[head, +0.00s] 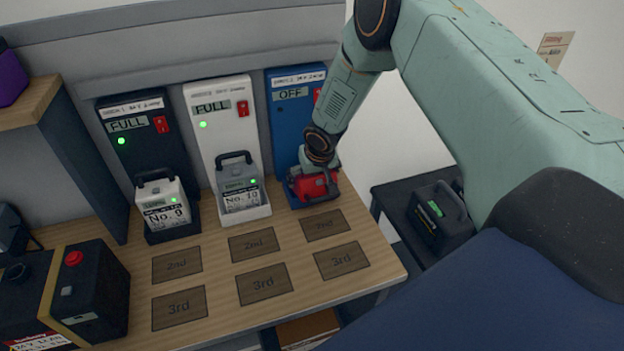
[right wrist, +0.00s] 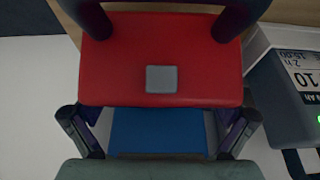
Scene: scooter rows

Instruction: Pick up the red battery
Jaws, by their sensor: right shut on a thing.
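The red battery (head: 306,188) sits low in front of the blue charger (head: 288,120), whose label reads OFF. My right gripper (head: 326,170) reaches down from above and is shut on the red battery. Its fingers are partly hidden by the arm and battery. In the right wrist view the battery's red face (right wrist: 125,60) fills the upper middle, with a grey square on it and dark posts at its top corners. Whether the battery is clear of the charger's base cannot be told. My left gripper is in neither view.
A white charger (head: 222,115) and a black charger (head: 144,150), both reading FULL, hold batteries No. 10 (head: 240,198) and No. 9 (head: 165,212). Marked 2nd and 3rd squares on the wooden bench (head: 225,285) are empty. A dark battery (head: 438,215) stands on the right side table.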

